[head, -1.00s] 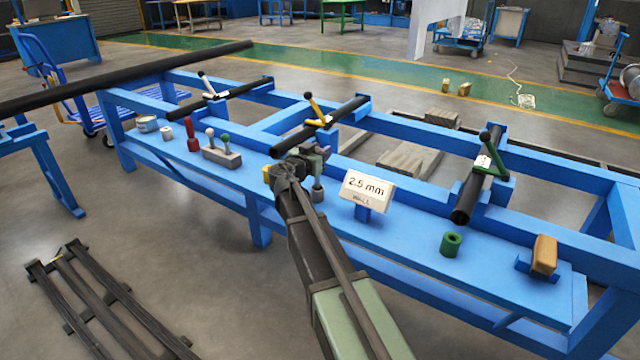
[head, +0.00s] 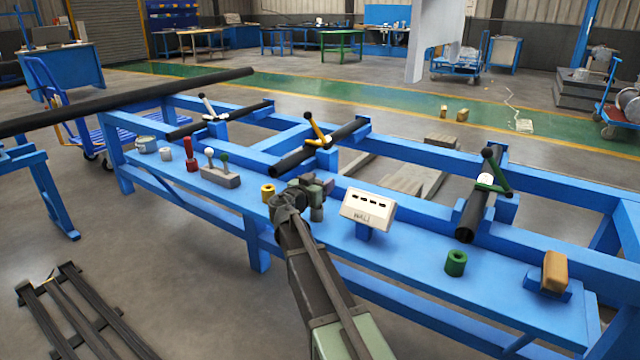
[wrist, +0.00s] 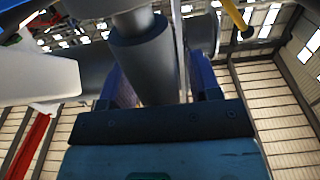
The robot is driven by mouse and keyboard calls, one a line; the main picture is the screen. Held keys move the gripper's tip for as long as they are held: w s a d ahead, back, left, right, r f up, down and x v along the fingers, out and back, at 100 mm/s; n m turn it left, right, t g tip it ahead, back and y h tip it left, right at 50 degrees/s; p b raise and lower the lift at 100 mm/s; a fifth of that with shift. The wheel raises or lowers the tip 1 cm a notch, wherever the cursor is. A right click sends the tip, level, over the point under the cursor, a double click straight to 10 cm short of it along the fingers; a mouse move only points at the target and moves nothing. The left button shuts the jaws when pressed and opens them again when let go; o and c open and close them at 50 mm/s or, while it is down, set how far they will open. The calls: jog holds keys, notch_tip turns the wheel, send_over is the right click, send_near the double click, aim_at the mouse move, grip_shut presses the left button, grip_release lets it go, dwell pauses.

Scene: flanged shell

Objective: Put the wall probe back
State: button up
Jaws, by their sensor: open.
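My gripper (head: 318,187) is low over the blue bench's front shelf, left of the readout. A dark grey cylinder (head: 317,213), which looks like the wall probe, stands just below it, partly hidden. In the wrist view a large dark grey cylinder (wrist: 147,58) lies between the two fingers, which are open around or beside it. Whether they touch it, I cannot tell. The white readout (head: 368,207), marked WALL, shows dashes.
A yellow ring (head: 268,192) stands close left of my gripper. Further left are a block with ball-topped pins (head: 221,178) and a red piece (head: 190,158). Clamped tubes (head: 290,162) lie behind.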

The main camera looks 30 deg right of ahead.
jog(key=shift+r, duration=0.25)
jog(key=v, duration=1.2)
jog(key=s+a+f+n+g+y, duration=0.2)
jog(key=s+f+n+g+y, duration=0.35)
jog(key=s+f, duration=0.75)
jog(key=s+a+f+n+g+y, duration=0.3)
jog(key=s+a+n+y, duration=0.3)
jog(key=s+a+y, duration=0.3)
jog(key=shift+s+a+f+g+y, duration=0.4)
jog(key=shift+s+f, duration=0.25)
jog(key=shift+s, duration=0.45)
